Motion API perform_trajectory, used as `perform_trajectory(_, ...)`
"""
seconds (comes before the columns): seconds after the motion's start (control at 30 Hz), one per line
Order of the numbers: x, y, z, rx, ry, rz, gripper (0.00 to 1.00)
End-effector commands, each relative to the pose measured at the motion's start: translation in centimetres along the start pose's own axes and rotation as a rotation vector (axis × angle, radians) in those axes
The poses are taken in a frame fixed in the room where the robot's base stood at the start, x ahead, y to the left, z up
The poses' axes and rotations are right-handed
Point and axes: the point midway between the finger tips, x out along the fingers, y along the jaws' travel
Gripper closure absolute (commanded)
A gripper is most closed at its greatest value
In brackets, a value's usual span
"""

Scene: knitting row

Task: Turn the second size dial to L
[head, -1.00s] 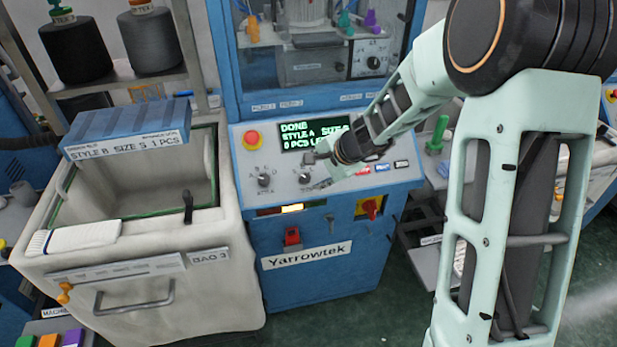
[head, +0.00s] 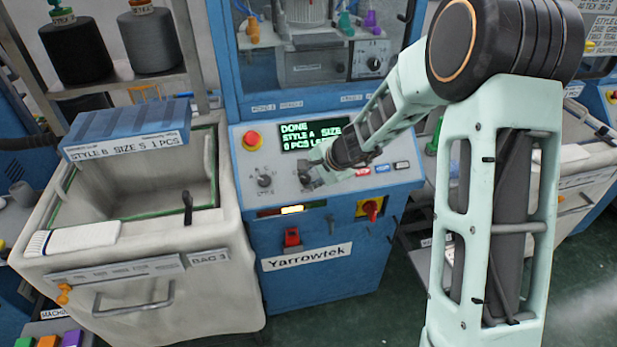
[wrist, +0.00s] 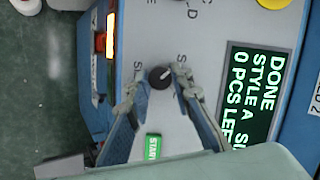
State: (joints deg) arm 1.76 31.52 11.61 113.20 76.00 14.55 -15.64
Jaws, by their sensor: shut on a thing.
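The size dial (wrist: 160,77) is a small round black knob with a pale pointer mark, on the grey control panel of the blue Yarrowtek machine. In the wrist view my gripper (wrist: 158,80) has one finger on each side of the knob and is shut on it. The pointer slants to the upper right there. The letters around the dial are partly hidden by the fingers. In the head view my gripper (head: 313,170) is over the panel and largely hides this dial.
The style dial (head: 264,181) is to the left of my gripper, and a red emergency button (head: 252,140) is above it. A green START button (wrist: 153,147) is close to the fingers. A grey bin (head: 150,262) stands left of the machine.

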Motion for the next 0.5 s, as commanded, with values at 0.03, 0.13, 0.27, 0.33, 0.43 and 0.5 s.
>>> perform_trajectory(0.03,-0.01,-0.02,0.0,0.0,0.0,0.0,1.0)
perform_trajectory(0.13,0.0,-0.01,-0.01,0.001,0.0,-0.001,1.0)
perform_trajectory(0.27,0.1,0.08,-0.02,0.014,0.001,-0.005,1.0)
perform_trajectory(0.33,0.19,0.16,-0.02,0.032,0.002,-0.01,1.0)
perform_trajectory(0.43,0.32,0.26,-0.01,0.07,0.003,-0.021,1.0)
perform_trajectory(0.5,0.43,0.38,0.01,0.108,0.005,-0.031,1.0)
